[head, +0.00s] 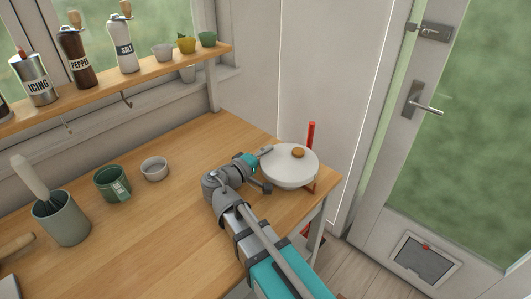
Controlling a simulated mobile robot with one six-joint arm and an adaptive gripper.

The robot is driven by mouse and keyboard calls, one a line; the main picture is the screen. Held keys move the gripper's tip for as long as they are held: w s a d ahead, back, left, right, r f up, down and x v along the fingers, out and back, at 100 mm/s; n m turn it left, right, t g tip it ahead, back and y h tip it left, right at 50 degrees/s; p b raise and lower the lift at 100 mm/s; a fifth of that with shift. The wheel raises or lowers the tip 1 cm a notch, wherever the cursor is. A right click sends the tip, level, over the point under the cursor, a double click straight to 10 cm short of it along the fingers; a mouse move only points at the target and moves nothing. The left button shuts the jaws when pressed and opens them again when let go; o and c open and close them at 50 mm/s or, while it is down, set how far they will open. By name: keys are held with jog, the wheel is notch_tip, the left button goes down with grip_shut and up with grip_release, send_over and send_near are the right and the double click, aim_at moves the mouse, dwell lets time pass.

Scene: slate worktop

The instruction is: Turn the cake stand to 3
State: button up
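The cake stand (285,174) is a round white disc with an orange-brown knob (298,153) off its middle, near the right corner of the wooden worktop. A red upright post (311,134) stands behind its edge. No numbers can be read on the stand. My gripper (264,168) is at the left edge of the stand, with one grey part close to the rim and a dark part lower down. The view is too small to tell whether it touches the rim or how far the fingers are apart.
A green mug (112,184), a small white bowl (155,169) and a grey-green utensil pot (62,219) stand on the left of the worktop (165,225). A shelf (150,77) above holds shakers and small pots. The worktop's middle is clear; its right edge is close to the stand.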

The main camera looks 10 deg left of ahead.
jog(key=o, duration=0.4)
jog(key=shift+s+d, duration=0.15)
jog(key=shift+s, duration=0.1)
jog(key=shift+o, duration=0.2)
jog(key=shift+v, duration=6.05)
jog(key=shift+w, duration=0.15)
